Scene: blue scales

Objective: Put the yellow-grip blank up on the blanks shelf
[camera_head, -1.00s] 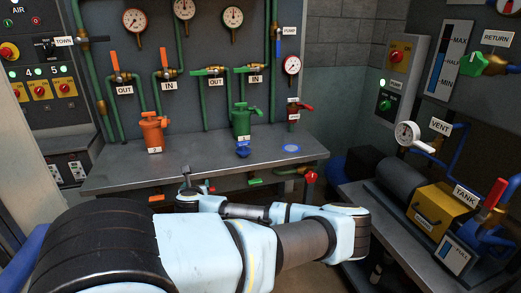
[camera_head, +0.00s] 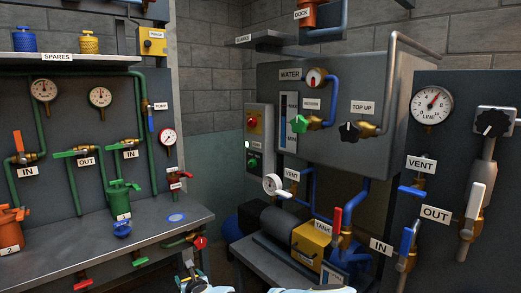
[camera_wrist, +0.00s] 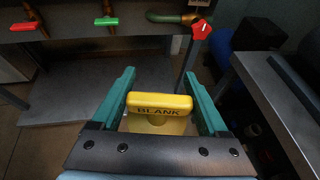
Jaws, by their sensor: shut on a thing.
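The yellow-grip blank (camera_wrist: 160,101) is in my gripper (camera_wrist: 160,80) in the wrist view. Its yellow bar is marked BLANK and lies between the two green fingers, which are shut on it. A rounder yellow part shows below the bar; the rest is hidden by my gripper. The blanks shelf (camera_head: 285,47) is a grey ledge on the back wall at the top middle of the head view, with a BLANKS label at its left end. In the head view only parts of my arm show at the bottom edge, well below that shelf; the blank is not discernible there.
A grey water panel (camera_head: 345,75) with a pipe stands below and right of the blanks shelf. An orange DUCK item (camera_head: 306,18) is above the shelf. The SPARES shelf (camera_head: 85,63) holds blue and yellow canisters. A steel bench (camera_head: 150,235) lies at left; pump machinery (camera_head: 290,230) is at right.

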